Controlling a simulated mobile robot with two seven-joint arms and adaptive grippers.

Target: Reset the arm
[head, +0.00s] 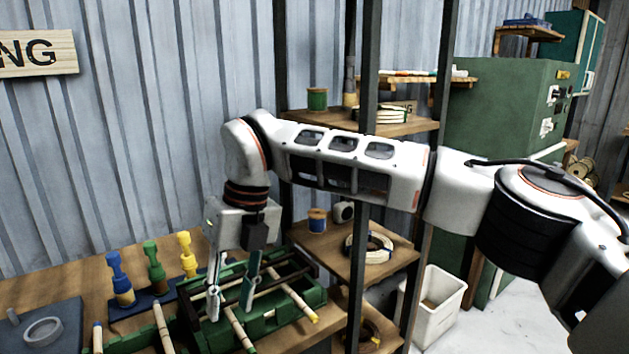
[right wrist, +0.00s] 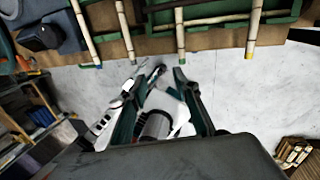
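My right arm reaches in from the right in the head view, and its gripper (head: 231,292) points down at the near side of the green rack (head: 283,327) on the wooden bench. The two fingers are apart, and nothing shows between them. In the right wrist view the gripper (right wrist: 159,76) is also open and empty, with the pale floor beyond it. Rattan sticks (head: 298,302) with coloured tips lie across the rack; the rack edge (right wrist: 213,18) and sticks (right wrist: 180,35) show at the top of the wrist view. My left gripper is in neither view.
Blue (head: 119,280), green (head: 154,266) and yellow (head: 187,254) tools stand left of the rack. A grey ring (head: 43,331) lies on a dark mat. Shelves (head: 383,262) with dark posts stand behind my right arm. A white bin (head: 437,305) stands on the floor.

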